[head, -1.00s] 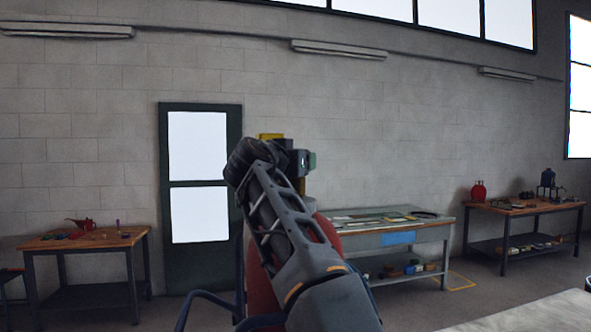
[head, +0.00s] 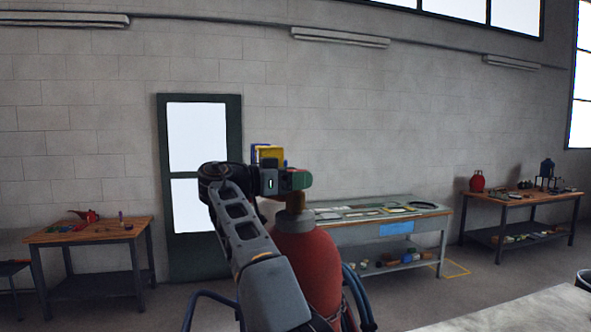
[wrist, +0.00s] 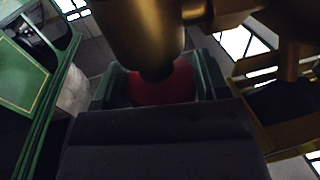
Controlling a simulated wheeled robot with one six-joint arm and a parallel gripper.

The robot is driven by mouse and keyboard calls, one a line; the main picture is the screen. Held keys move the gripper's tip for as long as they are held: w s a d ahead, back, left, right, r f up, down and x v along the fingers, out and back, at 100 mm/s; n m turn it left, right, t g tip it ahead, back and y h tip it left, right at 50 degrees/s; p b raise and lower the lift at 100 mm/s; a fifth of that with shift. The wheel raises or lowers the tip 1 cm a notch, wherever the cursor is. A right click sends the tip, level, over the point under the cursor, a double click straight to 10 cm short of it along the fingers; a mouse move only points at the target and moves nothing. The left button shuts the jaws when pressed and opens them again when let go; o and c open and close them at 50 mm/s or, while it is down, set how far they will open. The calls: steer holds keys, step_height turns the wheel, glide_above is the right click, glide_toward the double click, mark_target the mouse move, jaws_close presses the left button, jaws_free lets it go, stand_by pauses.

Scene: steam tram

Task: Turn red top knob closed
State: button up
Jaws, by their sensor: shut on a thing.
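A red round knob (wrist: 160,88) shows in the wrist view, with a brass cylindrical stem (wrist: 145,35) in front of it. My gripper (wrist: 161,76) has its green fingers on both sides of the knob and is shut on it. In the head view my gripper (head: 297,180) is above a large red cylinder (head: 308,262) with a brass neck (head: 296,202). The knob itself cannot be made out in the head view. The contact faces of the fingers are dark in the wrist view.
Blue tubular rails (head: 358,295) stand beside the red cylinder. A grey workbench (head: 350,232) stands behind it, with wooden benches at left (head: 85,236) and right (head: 525,205). Brass parts (wrist: 285,60) and a green panel (wrist: 25,75) flank the gripper in the wrist view.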

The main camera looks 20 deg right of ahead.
steer(key=shift+m+g, duration=0.3)
steer(key=shift+g, duration=0.1)
steer(key=o, duration=0.9)
steer(key=shift+s, duration=0.1)
steer(key=shift+f+t, duration=0.1)
steer(key=shift+t, duration=0.2)
